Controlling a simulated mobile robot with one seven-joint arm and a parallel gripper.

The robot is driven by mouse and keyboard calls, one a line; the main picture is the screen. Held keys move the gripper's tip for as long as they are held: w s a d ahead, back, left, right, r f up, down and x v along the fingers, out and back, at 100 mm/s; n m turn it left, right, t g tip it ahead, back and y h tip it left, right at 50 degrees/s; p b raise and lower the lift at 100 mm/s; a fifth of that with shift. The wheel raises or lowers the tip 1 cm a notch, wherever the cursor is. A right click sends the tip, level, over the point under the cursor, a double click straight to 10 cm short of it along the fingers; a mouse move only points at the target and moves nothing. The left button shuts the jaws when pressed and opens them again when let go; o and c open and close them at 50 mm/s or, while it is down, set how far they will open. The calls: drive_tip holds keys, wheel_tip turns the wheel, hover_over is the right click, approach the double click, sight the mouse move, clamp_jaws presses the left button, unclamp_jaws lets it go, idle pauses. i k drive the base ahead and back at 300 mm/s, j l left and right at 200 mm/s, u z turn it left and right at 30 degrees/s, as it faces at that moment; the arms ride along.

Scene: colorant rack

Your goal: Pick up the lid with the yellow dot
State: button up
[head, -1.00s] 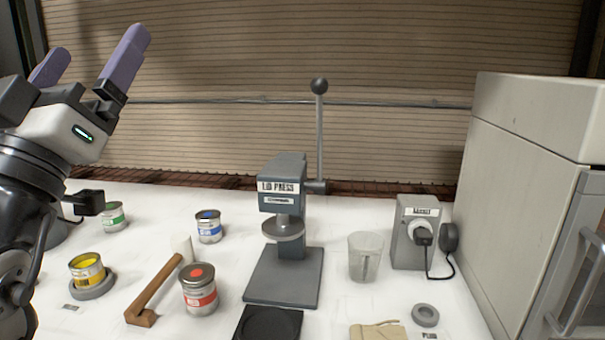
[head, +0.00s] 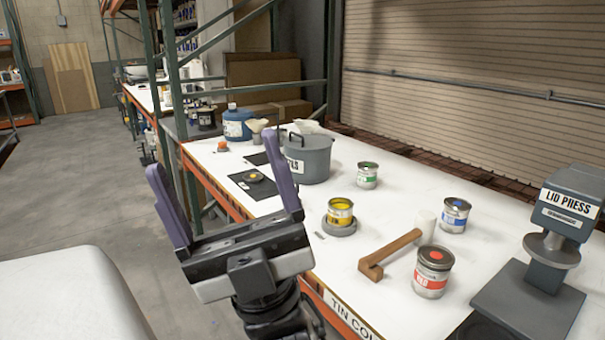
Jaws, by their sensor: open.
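The lid with the yellow dot (head: 254,177) lies flat on a black mat (head: 243,188) near the left end of the white bench, in the head view. It is a small dark disc with a yellow centre. My gripper (head: 216,182) is open and empty, its two purple fingers pointing up. In the picture it stands in front of the bench's front edge, with the lid showing between the fingers, close to the right one. The lid looks farther away than the fingers, and nothing touches it.
A grey lidded pot (head: 310,160) stands just right of the lid. A green rack post (head: 180,120) rises at left.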

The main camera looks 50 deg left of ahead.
sight(251, 176)
drive_tip(key=u, duration=1.65)
